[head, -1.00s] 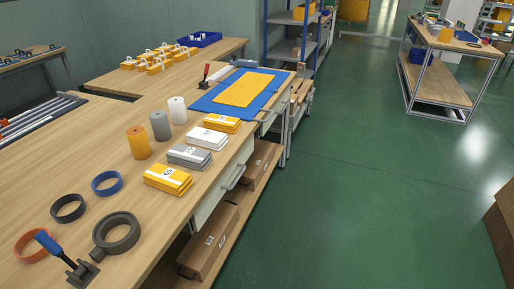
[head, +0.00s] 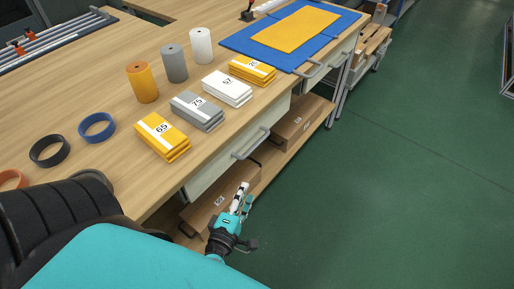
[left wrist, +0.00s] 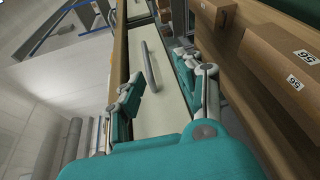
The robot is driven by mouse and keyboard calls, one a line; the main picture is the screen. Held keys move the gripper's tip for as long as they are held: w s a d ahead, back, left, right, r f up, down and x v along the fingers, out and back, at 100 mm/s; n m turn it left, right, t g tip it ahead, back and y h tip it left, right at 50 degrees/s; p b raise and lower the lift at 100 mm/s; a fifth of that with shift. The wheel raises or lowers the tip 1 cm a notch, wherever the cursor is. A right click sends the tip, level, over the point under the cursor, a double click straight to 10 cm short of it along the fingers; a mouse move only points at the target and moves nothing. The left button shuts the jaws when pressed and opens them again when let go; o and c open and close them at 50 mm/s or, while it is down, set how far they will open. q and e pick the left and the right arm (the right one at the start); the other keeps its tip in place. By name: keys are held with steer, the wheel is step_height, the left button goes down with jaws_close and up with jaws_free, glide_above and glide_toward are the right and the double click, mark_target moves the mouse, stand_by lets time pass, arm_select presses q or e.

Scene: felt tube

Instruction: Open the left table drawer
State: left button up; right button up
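The left table drawer has a pale front (head: 212,176) under the table's front edge and a grey bar handle (head: 250,145). The drawer looks shut. My left gripper (head: 241,198) is in front of the table, lower than and short of the handle, not touching it. In the left wrist view the pale drawer front (left wrist: 146,112) and its handle (left wrist: 149,66) lie ahead, between the spread fingers of my left gripper (left wrist: 166,90). The fingers are apart and empty. My right gripper is in neither view.
The wooden table (head: 125,50) carries felt stacks (head: 163,137), rolls (head: 174,64) and rings (head: 97,127). A second drawer handle (head: 312,70) is further right. Cardboard boxes (head: 297,121) stand on the lower shelf. The green floor (head: 400,190) to the right is clear.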

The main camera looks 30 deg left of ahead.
mark_target(257, 142)
arm_select(q)
steer(key=w+a, duration=0.2)
steer(key=w, duration=0.3)
steer(key=w+a+r+n+y+p, duration=0.1)
steer(key=w+a, duration=0.1)
steer(key=w, duration=0.3)
steer(key=w+a+n+p, duration=0.1)
steer(key=w+a, duration=0.1)
steer(key=w, duration=0.3)
steer(key=shift+w+r, duration=0.1)
steer(key=shift+r, duration=0.2)
steer(key=shift+w+a, duration=0.25)
steer(key=shift+w, duration=0.45)
jaws_close()
